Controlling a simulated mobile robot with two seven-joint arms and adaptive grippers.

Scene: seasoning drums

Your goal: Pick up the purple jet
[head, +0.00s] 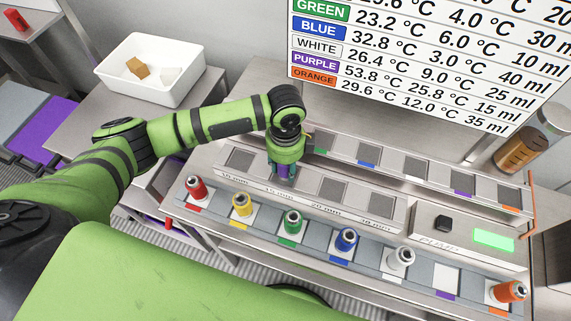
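A purple thing, which looks like the purple jet (284,171), shows between the fingers of my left gripper (285,174) at the second slot of the steel dispenser block. The gripper points down and hides most of it. I cannot tell whether the fingers are closed on it or only around it, nor whether it touches the slot. The purple-marked place (446,277) in the front row holds no jet. My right gripper is not in view.
The front rack holds red (196,187), yellow (242,205), green (292,222), blue (346,240), white (400,258) and orange (509,291) jets. A white tub (186,84) with blocks stands left. A screen (430,60) hangs behind. A brown jar (520,150) stands right.

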